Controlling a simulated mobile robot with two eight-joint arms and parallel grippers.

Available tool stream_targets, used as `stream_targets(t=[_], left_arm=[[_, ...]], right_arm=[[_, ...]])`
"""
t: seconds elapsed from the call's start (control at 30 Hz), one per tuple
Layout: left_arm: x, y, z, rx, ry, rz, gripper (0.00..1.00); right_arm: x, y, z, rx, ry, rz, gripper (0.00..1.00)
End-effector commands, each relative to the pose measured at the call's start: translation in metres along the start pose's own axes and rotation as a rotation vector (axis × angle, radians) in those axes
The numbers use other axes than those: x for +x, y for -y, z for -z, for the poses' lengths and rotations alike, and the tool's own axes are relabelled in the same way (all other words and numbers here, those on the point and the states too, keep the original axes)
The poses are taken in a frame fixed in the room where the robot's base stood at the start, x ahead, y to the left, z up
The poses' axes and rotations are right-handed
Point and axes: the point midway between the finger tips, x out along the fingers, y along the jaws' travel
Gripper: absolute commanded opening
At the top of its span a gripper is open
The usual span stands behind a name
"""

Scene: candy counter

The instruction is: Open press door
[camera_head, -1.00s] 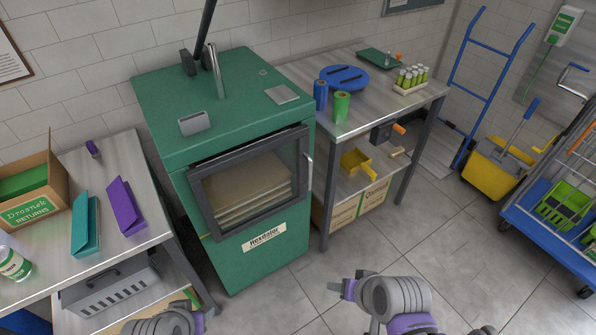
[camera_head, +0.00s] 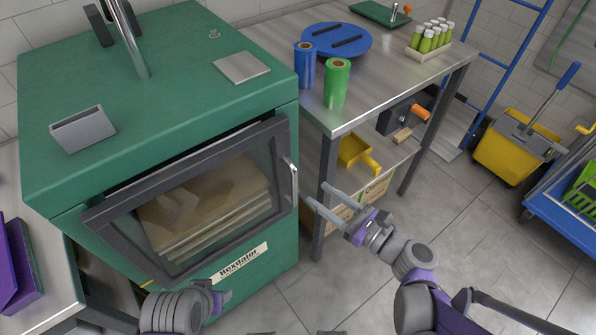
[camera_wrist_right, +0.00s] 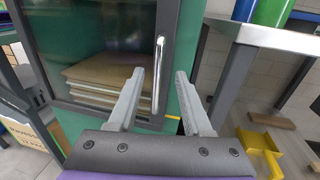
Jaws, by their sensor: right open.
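The green press (camera_head: 150,45) stands at the left in the head view. Its dark-framed glass door (camera_head: 103,215) looks closed against the front, with stacked brown boards showing behind the glass. The upright metal door handle (camera_head: 290,182) is on the door's right edge; it also shows in the right wrist view (camera_wrist_right: 158,70). My right gripper (camera_head: 316,194) is open and empty just right of the handle. In the wrist view its fingers (camera_wrist_right: 160,76) point toward the handle, one on either side in the picture; contact cannot be told. My left gripper (camera_head: 222,296) is low before the press, its jaws unclear.
A metal table (camera_head: 395,85) stands right of the press, its near leg close to my right gripper. It bears blue (camera_head: 304,68) and green (camera_head: 336,85) rolls. A yellow scoop (camera_head: 357,153) sits on its lower shelf. The floor (camera_head: 470,240) at right is mostly clear.

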Motion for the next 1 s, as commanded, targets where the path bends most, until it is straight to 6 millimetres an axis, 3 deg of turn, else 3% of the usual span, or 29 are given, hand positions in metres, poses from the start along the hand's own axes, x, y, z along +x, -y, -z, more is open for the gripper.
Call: stream_targets(t=[0.2,0.43,0.6,0.87,1.0], left_arm=[[0.006,0.0,-0.002,0.0,0.002,0.0,0.5],[0.01,0.0,-0.003,0.0,0.003,0.0,0.5],[0.011,0.0,-0.003,0.0,0.003,0.0,0.5],[0.011,0.0,-0.003,0.0,0.004,0.0,0.5],[0.011,0.0,-0.003,0.0,0.004,0.0,0.5]], right_arm=[[0.044,-0.002,0.001,-0.001,0.0,-0.005,0.5],[0.079,-0.001,0.001,-0.003,-0.002,-0.003,0.5],[0.09,-0.001,0.0,-0.004,-0.002,-0.001,0.5],[0.091,-0.001,0.0,-0.004,-0.002,0.0,0.5],[0.09,-0.001,0.0,-0.004,-0.002,-0.001,0.28]])
